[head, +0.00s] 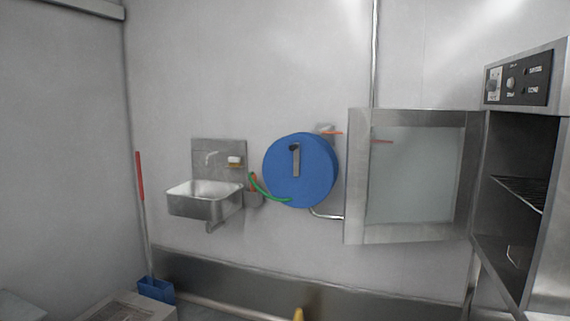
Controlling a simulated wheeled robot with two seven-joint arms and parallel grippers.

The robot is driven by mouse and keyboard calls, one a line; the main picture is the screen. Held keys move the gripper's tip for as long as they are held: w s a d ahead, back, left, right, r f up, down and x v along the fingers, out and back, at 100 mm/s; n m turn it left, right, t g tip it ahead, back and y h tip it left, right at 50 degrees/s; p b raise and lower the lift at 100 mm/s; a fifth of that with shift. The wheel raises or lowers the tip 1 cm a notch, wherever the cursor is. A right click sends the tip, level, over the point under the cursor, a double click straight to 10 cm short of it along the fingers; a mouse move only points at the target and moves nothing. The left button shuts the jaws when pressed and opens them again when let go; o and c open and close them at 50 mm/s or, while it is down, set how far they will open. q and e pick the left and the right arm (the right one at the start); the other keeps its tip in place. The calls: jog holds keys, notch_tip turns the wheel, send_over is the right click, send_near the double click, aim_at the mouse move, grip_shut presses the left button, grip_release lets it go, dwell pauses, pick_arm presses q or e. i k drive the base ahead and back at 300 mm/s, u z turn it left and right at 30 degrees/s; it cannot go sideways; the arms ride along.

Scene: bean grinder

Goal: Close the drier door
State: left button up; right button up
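The drier (513,195) is a steel cabinet at the right edge of the head view, with a dark control panel (517,84) on top. Its door (358,231) stands wide open, swung out to the left of the cabinet. The door has a steel frame around a translucent pane (415,175). The dark inside of the drier shows a wire rack. Neither of my grippers is in view.
A steel sink (205,199) and a round blue hose reel (318,170) are on the back wall. A red-handled tool stands in a blue dustpan (157,290) at lower left. A small yellow tip (298,314) shows at the bottom edge.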

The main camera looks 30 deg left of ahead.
aim_at(355, 230)
jog(key=u, duration=0.75)
jog(key=i, duration=2)
jog(key=z, duration=0.75)
jog(key=i, duration=1)
jog(key=z, duration=0.8)
